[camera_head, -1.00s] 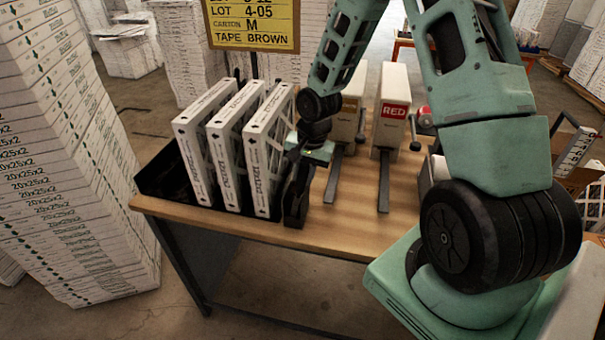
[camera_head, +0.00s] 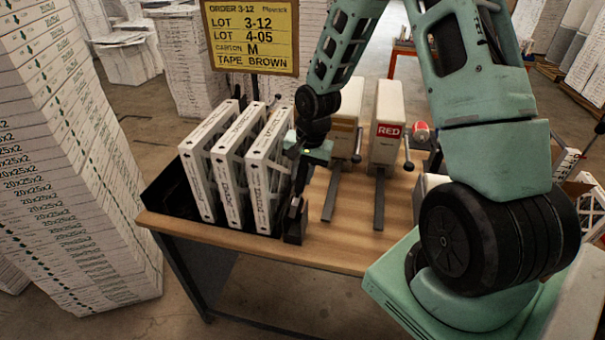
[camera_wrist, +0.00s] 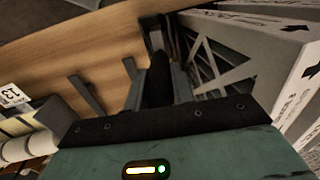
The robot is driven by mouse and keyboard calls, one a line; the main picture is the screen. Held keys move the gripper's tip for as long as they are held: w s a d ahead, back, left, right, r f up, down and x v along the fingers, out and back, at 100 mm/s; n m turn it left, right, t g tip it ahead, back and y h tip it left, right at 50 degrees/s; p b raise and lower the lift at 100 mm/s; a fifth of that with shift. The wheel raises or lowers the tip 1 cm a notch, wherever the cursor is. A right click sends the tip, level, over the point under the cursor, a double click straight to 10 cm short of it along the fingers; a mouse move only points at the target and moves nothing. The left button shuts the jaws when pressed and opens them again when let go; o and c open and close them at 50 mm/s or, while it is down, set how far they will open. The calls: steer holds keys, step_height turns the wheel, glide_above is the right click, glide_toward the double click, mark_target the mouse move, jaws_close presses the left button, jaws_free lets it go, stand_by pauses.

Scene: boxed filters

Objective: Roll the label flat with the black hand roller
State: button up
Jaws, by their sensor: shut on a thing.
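My gripper (camera_head: 298,190) points down at the right side of the rightmost boxed filter (camera_head: 266,170), close beside it. In the wrist view the fingers (camera_wrist: 157,85) are shut on a slim black handle (camera_wrist: 157,75), which I take to be the black hand roller. Its lower end is hard to make out against a dark block (camera_head: 295,230) near the table's front edge. Three white boxed filters stand upright side by side in a black tray (camera_head: 160,198). I cannot make out which patch is the label to be rolled.
The wooden table (camera_head: 345,240) is bare in front of two dispensers; the right one (camera_head: 386,120) reads RED. Dark rails (camera_head: 379,200) extend from them toward the front. A yellow order sign (camera_head: 252,37) stands behind. Stacked boxes (camera_head: 70,160) rise at left.

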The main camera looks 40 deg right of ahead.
mark_target(302, 163)
steer(key=shift+r+p, duration=1.4)
steer(key=shift+r, duration=0.6)
steer(key=shift+f, duration=0.1)
